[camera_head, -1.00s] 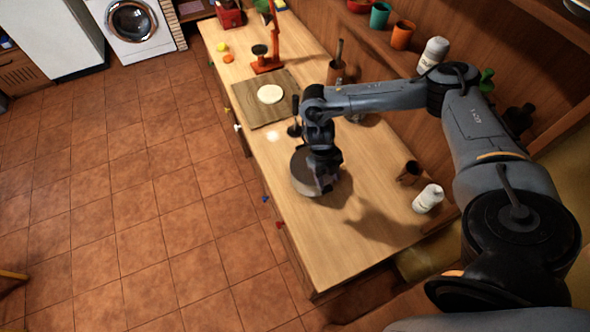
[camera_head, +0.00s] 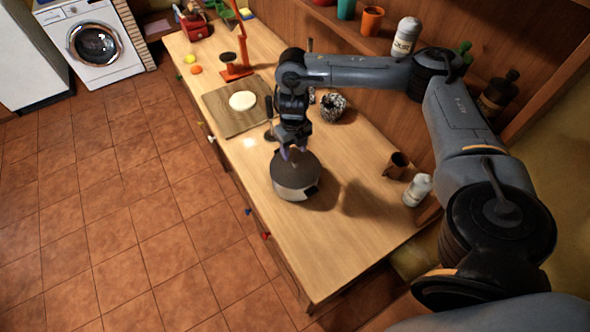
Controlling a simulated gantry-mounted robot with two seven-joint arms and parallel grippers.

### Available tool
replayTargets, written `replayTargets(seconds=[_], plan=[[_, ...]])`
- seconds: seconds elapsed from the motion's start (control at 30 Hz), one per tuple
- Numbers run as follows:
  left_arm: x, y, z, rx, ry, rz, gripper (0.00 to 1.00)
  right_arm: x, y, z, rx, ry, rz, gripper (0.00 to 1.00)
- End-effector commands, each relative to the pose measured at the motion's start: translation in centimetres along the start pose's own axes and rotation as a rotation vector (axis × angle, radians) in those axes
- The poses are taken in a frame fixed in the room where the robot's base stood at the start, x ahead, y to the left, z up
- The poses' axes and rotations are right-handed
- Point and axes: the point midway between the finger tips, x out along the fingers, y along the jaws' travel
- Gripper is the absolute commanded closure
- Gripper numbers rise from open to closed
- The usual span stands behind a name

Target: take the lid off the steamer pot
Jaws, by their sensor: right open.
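The steamer pot (camera_head: 295,189) is a round vessel with a pale side and a dark grey top, standing on the wooden counter. Its dark flat top (camera_head: 298,168) looks like a lid, but I cannot clearly tell it from the pot's inside. My right gripper (camera_head: 291,155) is open and points down at the pot's far edge. The fingers overlap that edge in the picture; I cannot tell whether they touch it. My left gripper is not in view.
A board (camera_head: 222,108) with a pale round piece (camera_head: 242,101) lies beyond the pot. A brown cup (camera_head: 396,165) and a white bottle (camera_head: 417,190) stand to the right, near the wall. A dark speckled bowl (camera_head: 332,107) sits behind. The near counter (camera_head: 322,262) is clear.

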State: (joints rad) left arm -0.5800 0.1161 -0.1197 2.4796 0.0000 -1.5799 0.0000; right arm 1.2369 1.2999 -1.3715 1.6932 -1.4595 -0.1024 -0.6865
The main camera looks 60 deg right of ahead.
Motion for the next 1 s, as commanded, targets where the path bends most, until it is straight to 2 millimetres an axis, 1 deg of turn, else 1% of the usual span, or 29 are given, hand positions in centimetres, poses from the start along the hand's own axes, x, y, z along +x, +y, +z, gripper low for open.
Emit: replayTargets(seconds=[0.17,0.3,0.43,0.57,0.77,0.87,1.0], plan=[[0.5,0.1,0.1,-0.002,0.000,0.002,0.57,1.5,-0.1,-0.2,0.000,0.002,-0.001,0.48],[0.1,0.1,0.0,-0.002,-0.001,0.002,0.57,3.1,-0.3,-0.5,-0.001,0.003,-0.002,0.48],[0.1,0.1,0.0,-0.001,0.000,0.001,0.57,4.5,-0.3,-0.4,0.001,0.001,-0.001,0.48],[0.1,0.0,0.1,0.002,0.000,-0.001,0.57,5.1,-0.3,-0.4,0.000,0.000,0.000,0.48],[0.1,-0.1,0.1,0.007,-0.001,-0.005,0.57,5.2,-0.3,-0.4,0.000,0.000,0.000,0.48],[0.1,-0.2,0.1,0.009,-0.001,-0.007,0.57,5.1,-0.3,-0.4,0.000,0.000,0.000,0.60],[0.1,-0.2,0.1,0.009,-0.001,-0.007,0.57,5.1,-0.3,-0.4,0.000,0.000,0.000,0.82]])
